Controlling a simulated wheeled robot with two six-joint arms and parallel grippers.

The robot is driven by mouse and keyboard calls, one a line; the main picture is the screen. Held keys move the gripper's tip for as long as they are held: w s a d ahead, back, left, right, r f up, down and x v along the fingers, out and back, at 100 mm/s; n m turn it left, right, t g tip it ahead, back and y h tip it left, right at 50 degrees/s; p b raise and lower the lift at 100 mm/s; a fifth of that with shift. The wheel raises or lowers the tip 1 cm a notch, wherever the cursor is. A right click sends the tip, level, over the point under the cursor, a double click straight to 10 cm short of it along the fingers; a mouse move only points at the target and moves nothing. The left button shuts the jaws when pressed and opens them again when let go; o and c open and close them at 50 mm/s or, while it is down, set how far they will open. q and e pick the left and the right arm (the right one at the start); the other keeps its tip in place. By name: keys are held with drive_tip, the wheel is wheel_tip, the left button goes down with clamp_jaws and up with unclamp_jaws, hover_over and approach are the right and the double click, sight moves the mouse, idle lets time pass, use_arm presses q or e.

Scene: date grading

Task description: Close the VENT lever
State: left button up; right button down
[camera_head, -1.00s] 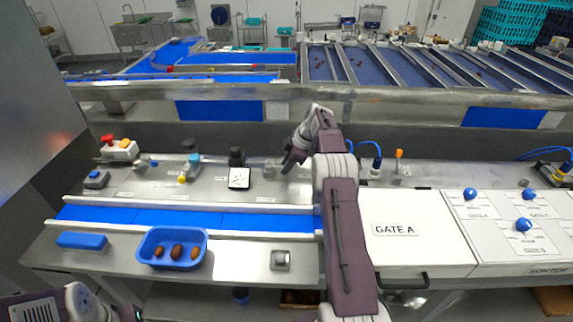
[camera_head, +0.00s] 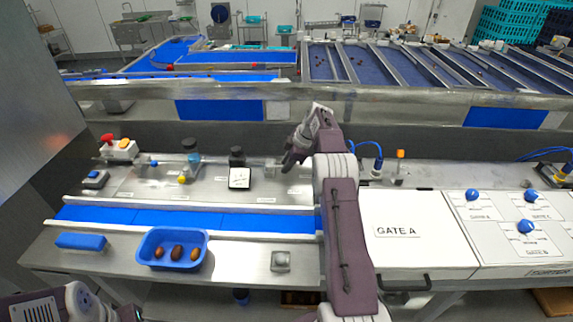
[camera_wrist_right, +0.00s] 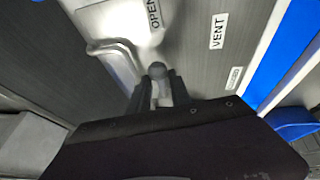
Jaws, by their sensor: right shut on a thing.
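The VENT lever (camera_wrist_right: 157,70) has a round grey knob, seen at the mouth of my right gripper in the wrist view. My right gripper (camera_wrist_right: 158,88) has its two dark fingers either side of the lever, shut on it. An OPEN label (camera_wrist_right: 153,12) and a VENT label (camera_wrist_right: 218,30) lie on the metal panel nearby. In the head view my right gripper (camera_head: 288,163) is at the back of the bench, and its own wrist partly hides the lever. Only a dark end part of my left arm shows at the bottom left; its fingers cannot be made out.
A blue belt (camera_head: 180,217) runs along the bench in front of the panel. A black-topped device (camera_head: 239,178) stands left of my right gripper. The GATE A box (camera_head: 420,250) is right of my right arm.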

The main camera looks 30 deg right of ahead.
drive_tip(key=shift+s+a+f, duration=0.15)
drive_tip(key=shift+a+f, duration=0.1)
drive_tip(key=shift+f, duration=0.1)
